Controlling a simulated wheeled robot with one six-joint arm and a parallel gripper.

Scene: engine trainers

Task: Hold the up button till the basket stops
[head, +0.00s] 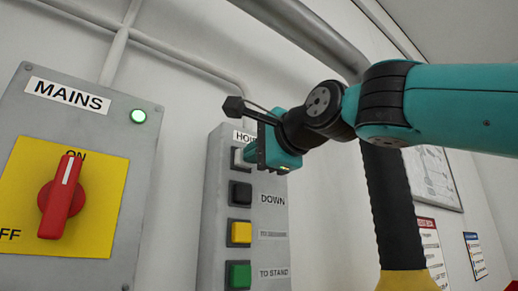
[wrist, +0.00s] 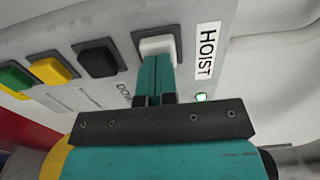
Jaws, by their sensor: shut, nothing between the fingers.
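The hoist panel (head: 215,190) is a grey box with a column of square buttons. Its top button, a white one (wrist: 157,45), sits beside the HOIST label (wrist: 206,53) in the wrist view; its own label is hidden, and my gripper partly covers it in the head view. My gripper (wrist: 156,62) is shut and empty, its teal fingertips at the white button's face, seemingly touching it. I cannot tell how far the button is pressed. Below it are the black DOWN button (head: 240,194), a yellow button (head: 240,233) and a green button (head: 239,275). The basket is not in view.
A green lamp (wrist: 201,97) glows by the HOIST label. Left of the panel, the MAINS box (head: 130,190) has a red switch (head: 62,198) pointing to ON and a lit green lamp (head: 138,116).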

